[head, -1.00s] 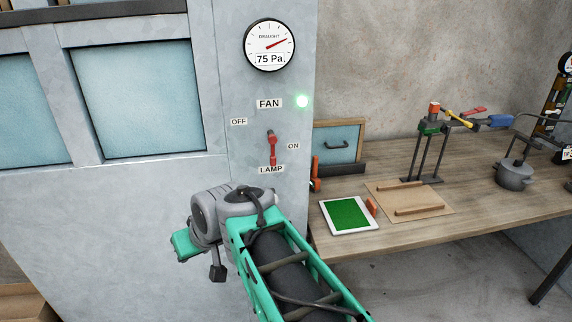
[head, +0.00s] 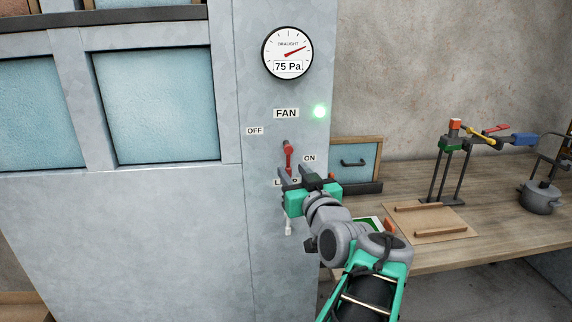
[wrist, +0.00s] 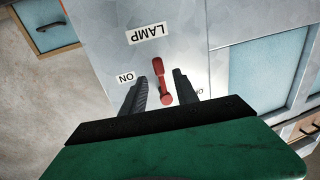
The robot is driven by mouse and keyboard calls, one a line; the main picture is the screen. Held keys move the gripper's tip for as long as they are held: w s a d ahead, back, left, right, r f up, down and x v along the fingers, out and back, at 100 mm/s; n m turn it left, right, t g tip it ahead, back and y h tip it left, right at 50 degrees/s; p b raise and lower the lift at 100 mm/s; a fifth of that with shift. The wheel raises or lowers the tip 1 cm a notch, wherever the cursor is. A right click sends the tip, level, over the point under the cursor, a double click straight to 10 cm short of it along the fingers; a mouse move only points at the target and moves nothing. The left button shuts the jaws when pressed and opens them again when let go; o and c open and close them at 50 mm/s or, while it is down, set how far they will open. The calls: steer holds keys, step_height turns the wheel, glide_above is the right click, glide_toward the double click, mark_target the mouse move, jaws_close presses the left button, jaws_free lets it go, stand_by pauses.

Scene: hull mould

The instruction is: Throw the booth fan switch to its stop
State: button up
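The fan switch is a red lever (head: 287,158) on the grey booth panel, below the FAN label (head: 286,113). It hangs downward, with the OFF label (head: 255,131) at upper left and the ON label (head: 309,158) at right. My gripper (head: 297,172) is open at the lever's lower end in the head view, partly covering the LAMP label. In the wrist view the red lever (wrist: 160,80) shows between the two dark fingers of my gripper (wrist: 159,78), with gaps on both sides. Its depth between the fingers is hard to tell.
A white lever (head: 288,228) sits just below my gripper. A workbench (head: 480,205) with a clamp stand (head: 455,150) and a pot (head: 540,196) lies at right.

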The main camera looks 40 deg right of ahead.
mark_target(289, 168)
steer(key=x, duration=0.4)
steer(key=shift+a, duration=0.1)
steer(key=shift+c, duration=0.2)
jaws_close()
stand_by(1.1)
